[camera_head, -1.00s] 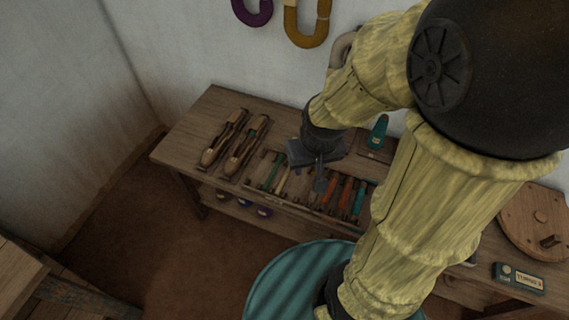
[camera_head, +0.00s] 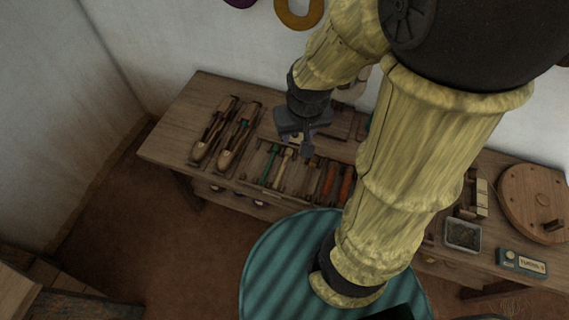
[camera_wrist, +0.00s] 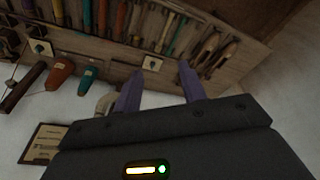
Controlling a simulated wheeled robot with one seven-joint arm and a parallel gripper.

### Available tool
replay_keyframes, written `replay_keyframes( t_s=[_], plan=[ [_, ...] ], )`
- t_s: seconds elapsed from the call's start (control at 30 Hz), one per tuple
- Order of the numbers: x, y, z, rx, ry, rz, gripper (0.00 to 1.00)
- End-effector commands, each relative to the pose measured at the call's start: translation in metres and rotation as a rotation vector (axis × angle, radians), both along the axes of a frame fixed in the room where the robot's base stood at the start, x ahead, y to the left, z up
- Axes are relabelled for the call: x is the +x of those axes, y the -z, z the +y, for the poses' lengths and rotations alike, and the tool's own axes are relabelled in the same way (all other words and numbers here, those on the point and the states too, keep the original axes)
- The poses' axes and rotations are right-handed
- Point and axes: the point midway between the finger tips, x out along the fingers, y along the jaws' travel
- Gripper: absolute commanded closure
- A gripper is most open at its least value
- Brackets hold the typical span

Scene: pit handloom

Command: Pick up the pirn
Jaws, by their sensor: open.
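Several pirns lie side by side in a divided wooden tray on the bench. In the head view I see a green pirn (camera_head: 270,163), a cream pirn (camera_head: 284,167), a red pirn (camera_head: 328,180) and an orange-red one (camera_head: 345,187). Others to the right are hidden behind my arm. My gripper (camera_head: 303,146) is open and empty above the back part of the tray. In the wrist view the two fingers of my gripper (camera_wrist: 158,82) are spread apart, and the row of pirns, including an orange pirn (camera_wrist: 121,20), lies beyond them. No pirn is between the fingers.
Two wooden shuttles (camera_head: 238,137) lie left of the tray. A grey tin (camera_head: 463,235), a labelled box (camera_head: 521,263) and a round wooden disc (camera_head: 535,203) are at the right. A teal ribbed round thing (camera_head: 268,270) stands before the bench. The wall is close behind.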

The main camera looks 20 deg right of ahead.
Motion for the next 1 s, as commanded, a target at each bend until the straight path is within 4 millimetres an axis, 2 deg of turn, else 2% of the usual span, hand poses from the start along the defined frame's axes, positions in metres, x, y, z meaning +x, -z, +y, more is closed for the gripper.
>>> replay_keyframes(
  t_s=[0.03,0.17,0.4,0.5,0.6,0.7,1.0],
  plan=[
    [0.009,0.014,0.001,0.002,0.019,0.013,0.59],
    [0.039,0.049,0.000,0.010,0.115,0.059,0.59],
    [0.106,0.136,-0.005,0.040,0.371,0.154,0.59],
    [0.128,0.169,-0.009,0.055,0.477,0.184,0.59],
    [0.142,0.190,-0.012,0.065,0.553,0.201,0.59],
    [0.149,0.199,-0.013,0.070,0.592,0.209,0.59],
    [0.150,0.198,-0.011,0.071,0.595,0.210,0.59]
  ],
)
